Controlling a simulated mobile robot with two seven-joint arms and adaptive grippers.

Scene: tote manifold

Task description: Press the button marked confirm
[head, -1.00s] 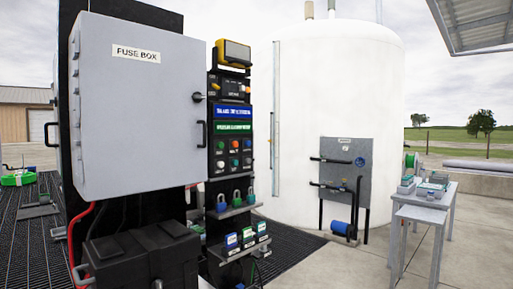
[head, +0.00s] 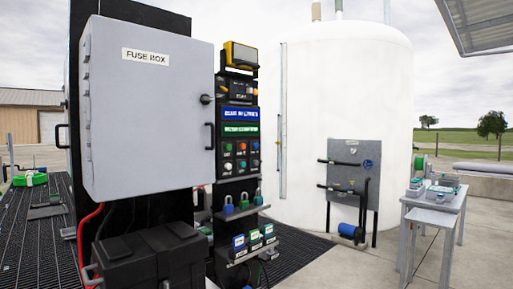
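A black control panel (head: 238,120) stands just right of the grey fuse box (head: 150,115). It carries several small coloured push buttons (head: 234,156) in rows, green, orange, red and white among them. Their labels are too small to read, so I cannot tell which one is marked confirm. Above them are a blue sign (head: 237,115) and a green sign (head: 239,131). Neither of my grippers shows in the head view.
Padlocks (head: 243,201) stand on a shelf below the buttons, with small boxes (head: 254,240) on a lower shelf. A white tank (head: 345,110) and a grey table (head: 450,208) stand to the right, with open concrete floor between.

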